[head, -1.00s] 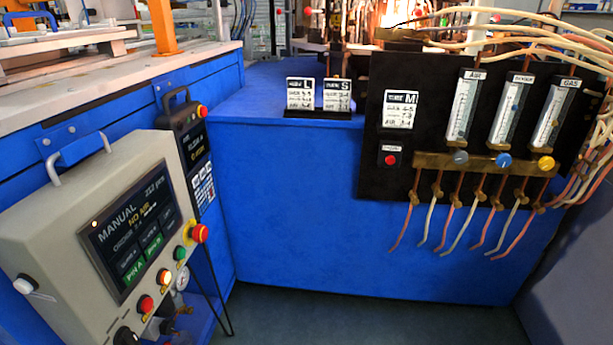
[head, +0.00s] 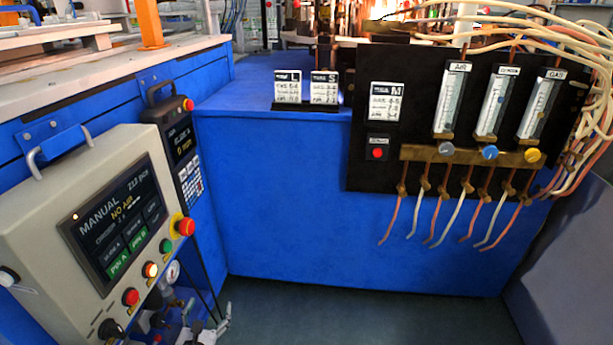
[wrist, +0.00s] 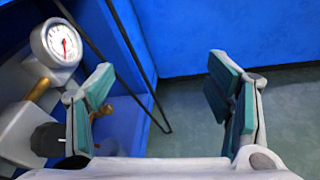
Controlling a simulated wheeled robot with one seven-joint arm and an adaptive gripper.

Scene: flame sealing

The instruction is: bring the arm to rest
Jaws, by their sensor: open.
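My gripper (wrist: 160,84) is open and empty in the wrist view, its two teal-padded fingers wide apart. Between them show the grey floor and a blue panel. In the head view, grey parts that look like my gripper (head: 212,327) show low at the bottom edge, right of the control box; the rest of the arm is out of view or hidden.
A grey control box (head: 40,215) with screen and buttons stands at the left. A pressure gauge (wrist: 62,43) and fittings are close to my left finger. A thin dark rod (wrist: 110,72) runs behind it. A black flowmeter panel (head: 420,100) with hanging tubes is at right. Floor (head: 370,320) is clear.

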